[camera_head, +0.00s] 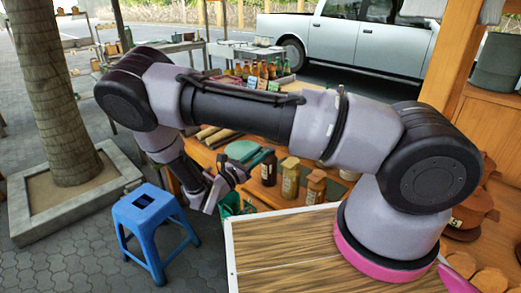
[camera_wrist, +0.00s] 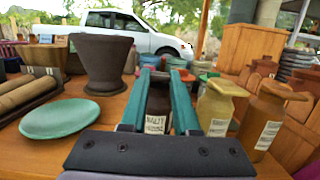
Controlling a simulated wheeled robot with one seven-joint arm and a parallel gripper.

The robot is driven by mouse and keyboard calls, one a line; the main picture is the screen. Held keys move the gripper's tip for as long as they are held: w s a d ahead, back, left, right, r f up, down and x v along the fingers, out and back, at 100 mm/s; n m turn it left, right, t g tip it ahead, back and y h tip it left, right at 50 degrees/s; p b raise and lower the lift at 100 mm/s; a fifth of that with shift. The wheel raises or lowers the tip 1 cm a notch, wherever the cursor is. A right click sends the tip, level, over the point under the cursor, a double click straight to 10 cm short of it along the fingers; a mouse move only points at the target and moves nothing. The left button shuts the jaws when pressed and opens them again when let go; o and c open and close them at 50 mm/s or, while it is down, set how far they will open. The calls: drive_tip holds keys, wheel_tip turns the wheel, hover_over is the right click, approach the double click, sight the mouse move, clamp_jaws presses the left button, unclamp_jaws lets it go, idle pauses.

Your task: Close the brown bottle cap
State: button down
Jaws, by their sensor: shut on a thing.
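The brown bottle (camera_wrist: 157,124) is dark with a white label and stands upright on the wooden table. In the wrist view my gripper (camera_wrist: 162,78) has its two teal fingers on either side of the bottle's top. It is shut on the dark cap (camera_wrist: 158,92); the fingers partly hide the cap and neck, and I cannot tell how the cap sits. In the head view the bottle (camera_head: 268,170) stands at the table's near side, with my gripper (camera_head: 257,158) reaching it from the left.
A yellowish jar (camera_wrist: 216,106) and a brown jar (camera_wrist: 265,120) stand close on the right. A green plate (camera_wrist: 61,118) and a dark pot (camera_wrist: 103,62) are on the left. Several bottles (camera_head: 262,74) stand farther back. A blue stool (camera_head: 150,210) is beside the table.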

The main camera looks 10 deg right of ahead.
drive_tip(key=shift+s+f+t+h, duration=0.1)
drive_tip(key=shift+f+t+h, duration=0.65)
drive_tip(key=shift+h, duration=0.15)
drive_tip(key=c, duration=0.6)
unclamp_jaws()
drive_tip(key=shift+c, duration=0.2)
drive_tip(key=v, duration=1)
drive_tip(key=shift+s+a+f, duration=0.2)
drive_tip(key=shift+a, duration=0.15)
